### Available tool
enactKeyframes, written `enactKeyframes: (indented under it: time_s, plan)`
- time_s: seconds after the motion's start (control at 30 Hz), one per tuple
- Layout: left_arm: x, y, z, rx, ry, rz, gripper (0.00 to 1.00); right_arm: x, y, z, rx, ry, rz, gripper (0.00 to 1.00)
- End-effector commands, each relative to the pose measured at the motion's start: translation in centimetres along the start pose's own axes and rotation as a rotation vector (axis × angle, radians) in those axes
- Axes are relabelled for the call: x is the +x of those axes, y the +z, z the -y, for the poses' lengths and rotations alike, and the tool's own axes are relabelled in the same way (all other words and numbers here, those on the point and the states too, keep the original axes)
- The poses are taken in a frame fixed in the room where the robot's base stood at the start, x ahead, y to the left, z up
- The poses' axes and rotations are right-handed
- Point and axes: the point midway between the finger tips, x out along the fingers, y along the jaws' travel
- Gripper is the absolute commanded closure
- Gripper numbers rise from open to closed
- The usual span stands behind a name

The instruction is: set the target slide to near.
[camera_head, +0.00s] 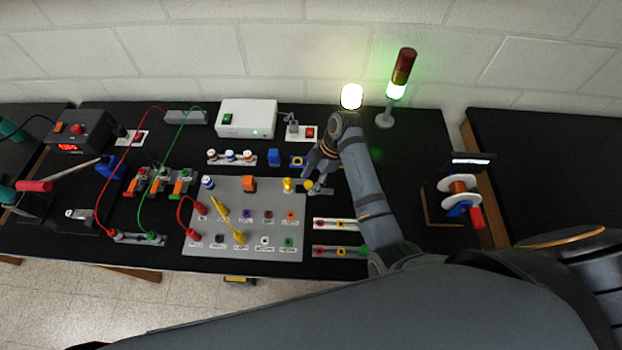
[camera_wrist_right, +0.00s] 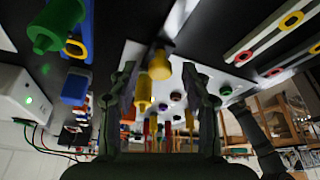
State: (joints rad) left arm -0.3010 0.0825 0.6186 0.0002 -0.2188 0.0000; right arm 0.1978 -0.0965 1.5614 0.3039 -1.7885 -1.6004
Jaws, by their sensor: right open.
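In the right wrist view a strip (camera_wrist_right: 270,41) shows at the upper right. My right gripper (camera_head: 312,178) is over the board's far right corner, beyond both strips. In its wrist view the gripper (camera_wrist_right: 160,80) is open, with a yellow cylinder (camera_wrist_right: 160,65) seen between the fingers; I see no grip on it. My left gripper is not in view.
The peg board (camera_head: 270,225) holds coloured plugs and cables. A blue block with a yellow ring (camera_head: 297,162) lies near the right gripper. A lit signal tower (camera_head: 398,82) stands at the back. A spool stand (camera_head: 455,195) is at the right.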

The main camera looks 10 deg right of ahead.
Motion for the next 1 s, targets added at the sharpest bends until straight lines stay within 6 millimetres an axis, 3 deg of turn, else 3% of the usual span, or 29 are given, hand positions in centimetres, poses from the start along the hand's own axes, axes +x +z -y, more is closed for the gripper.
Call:
enactKeyframes:
  time_s: [0.4, 1.0]
  plan:
    - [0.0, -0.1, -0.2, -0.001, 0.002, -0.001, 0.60, -6.7, 0.0, -0.1, -0.001, 0.003, 0.002, 0.52]
    - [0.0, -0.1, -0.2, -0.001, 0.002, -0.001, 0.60, -7.3, -0.1, -0.1, -0.001, 0.001, 0.001, 0.52]
